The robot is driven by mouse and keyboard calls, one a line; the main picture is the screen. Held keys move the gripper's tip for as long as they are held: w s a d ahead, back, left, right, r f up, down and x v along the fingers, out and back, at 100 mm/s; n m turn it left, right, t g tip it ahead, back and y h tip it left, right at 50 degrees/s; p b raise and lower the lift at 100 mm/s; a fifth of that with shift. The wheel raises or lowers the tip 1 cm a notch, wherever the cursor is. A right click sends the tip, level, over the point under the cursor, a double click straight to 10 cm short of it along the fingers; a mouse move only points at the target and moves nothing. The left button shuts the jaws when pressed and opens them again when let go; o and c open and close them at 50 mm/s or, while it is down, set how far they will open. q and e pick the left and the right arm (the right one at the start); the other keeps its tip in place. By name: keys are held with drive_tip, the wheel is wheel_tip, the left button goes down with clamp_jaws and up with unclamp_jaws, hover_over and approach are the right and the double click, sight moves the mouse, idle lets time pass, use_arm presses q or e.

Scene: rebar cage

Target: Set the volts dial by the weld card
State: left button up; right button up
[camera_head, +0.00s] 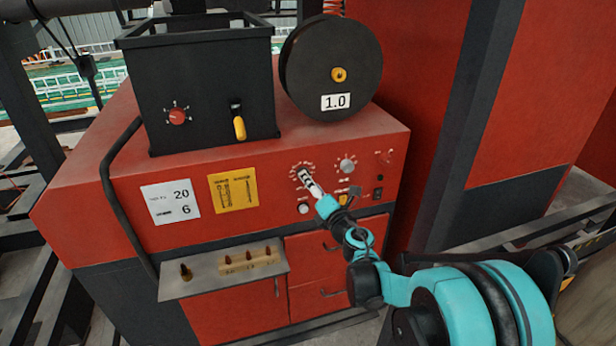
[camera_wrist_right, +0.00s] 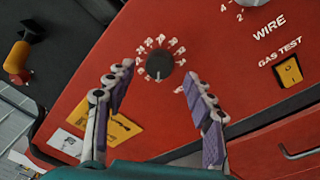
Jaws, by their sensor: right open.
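The volts dial (camera_wrist_right: 159,65) is a dark round knob with white marks around it on the red panel. In the head view only part of its scale (camera_head: 297,170) shows, because my gripper covers the rest. A white card (camera_head: 170,203) reading 20 and 6 and a yellow chart card (camera_head: 233,194) are on the panel to the left; their small print is unreadable. My right gripper (camera_wrist_right: 157,78) is open, its purple-padded fingers spread to either side of the dial with visible gaps; it also shows in the head view (camera_head: 309,182). My left gripper is not in view.
The wire dial (camera_head: 347,165) and yellow gas test switch (camera_wrist_right: 290,71) are right of the volts dial. A black spool (camera_head: 318,65) marked 1.0 and a black box (camera_head: 195,90) with a yellow-handled lever stand on top. A metal shelf (camera_head: 200,288) juts out below.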

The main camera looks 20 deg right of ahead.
drive_tip(key=w, duration=0.3)
drive_tip(key=shift+a, duration=0.2)
drive_tip(key=c, duration=1.2)
